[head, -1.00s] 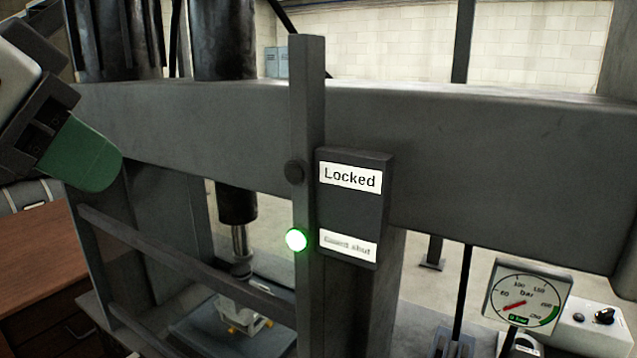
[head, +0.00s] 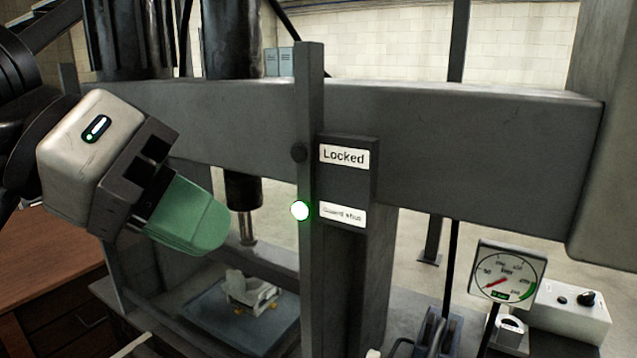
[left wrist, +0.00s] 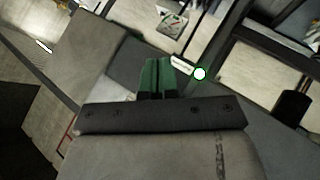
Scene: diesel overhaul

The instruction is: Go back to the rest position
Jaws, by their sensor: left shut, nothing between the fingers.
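My left gripper (head: 215,238) comes in from the left in the head view, in front of the press frame (head: 460,150). Its green fingers are closed together with nothing between them; they also show side by side in the left wrist view (left wrist: 158,75). The gripper is apart from the guard post (head: 310,120) with its "Locked" sign (head: 345,156) and glowing green light (head: 300,210). My right gripper is not in view.
Behind the guard, a pale part (head: 252,290) sits on the press bed under the dark ram (head: 243,190). A pressure gauge (head: 507,272) and a control box (head: 568,318) stand at the right. A wooden desk (head: 45,250) is at the left.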

